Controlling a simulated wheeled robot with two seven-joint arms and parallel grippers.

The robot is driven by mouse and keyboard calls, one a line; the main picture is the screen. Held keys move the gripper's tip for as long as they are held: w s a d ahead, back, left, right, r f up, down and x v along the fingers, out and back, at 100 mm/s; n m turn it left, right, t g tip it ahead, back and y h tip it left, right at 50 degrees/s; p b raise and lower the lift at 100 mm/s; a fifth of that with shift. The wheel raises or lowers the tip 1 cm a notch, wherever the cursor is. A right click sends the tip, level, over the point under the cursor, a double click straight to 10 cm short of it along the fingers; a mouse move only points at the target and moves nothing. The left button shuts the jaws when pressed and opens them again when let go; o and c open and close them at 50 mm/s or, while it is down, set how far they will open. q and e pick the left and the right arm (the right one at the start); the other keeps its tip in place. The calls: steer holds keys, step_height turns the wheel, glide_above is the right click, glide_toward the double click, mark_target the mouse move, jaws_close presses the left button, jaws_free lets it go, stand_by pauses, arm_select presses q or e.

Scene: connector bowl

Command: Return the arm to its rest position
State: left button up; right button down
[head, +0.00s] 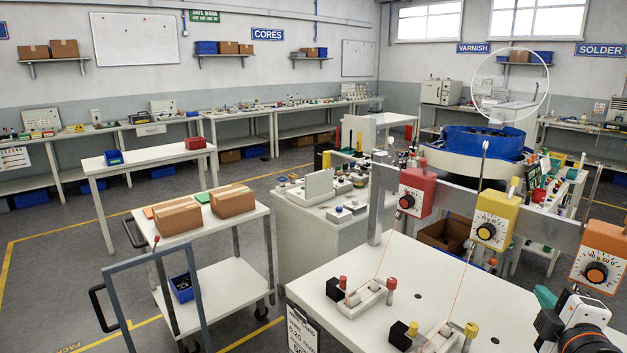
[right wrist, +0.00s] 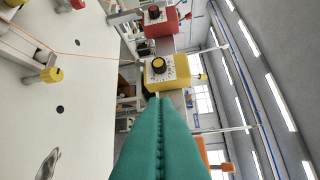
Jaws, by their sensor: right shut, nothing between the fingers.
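My right gripper (head: 545,297) shows at the lower right of the head view, at the right side of the white bench. Its teal fingers stick out past the black and white wrist. In the right wrist view the teal fingers (right wrist: 166,105) lie flat together, shut with nothing between them. They point toward the yellow dial box (right wrist: 165,72). My left gripper is in neither view.
The white bench (head: 420,285) carries small fixtures with red, black and yellow knobs. A rail above it holds a red box (head: 417,192), a yellow box (head: 494,220) and an orange box (head: 600,257), with thin wires below. A cart (head: 225,290) stands left.

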steer(key=s+a+f+m+g, duration=0.2)
steer(key=s+f, duration=0.1)
steer(key=f, duration=0.4)
steer(key=s+a+f+m+g+y, duration=0.1)
steer(key=s+a+f+m+g, duration=0.1)
steer(key=s+a+f, duration=0.3)
steer(key=s+f+m+g, duration=0.2)
steer(key=f+g, duration=0.1)
steer(key=f, duration=0.5)
steer(key=s+a+f+m+g+y, duration=0.2)
steer(key=s+a+f+m+g, duration=0.15)
steer(key=s+a, duration=0.35)
steer(key=s+a+f+m+g+y, duration=0.1)
steer(key=s+a+f+m+g, duration=0.1)
steer(key=s+a+f, duration=0.45)
step_height(320, 180, down, 24)
steer(key=s+d+g, duration=0.2)
steer(key=s, duration=0.1)
steer(key=s+d+f, duration=0.3)
steer(key=s+f, duration=1.3)
steer(key=f, duration=0.1)
steer(key=shift+s+g, duration=0.35)
steer(key=shift+g, duration=0.1)
steer(key=shift+n, duration=0.25)
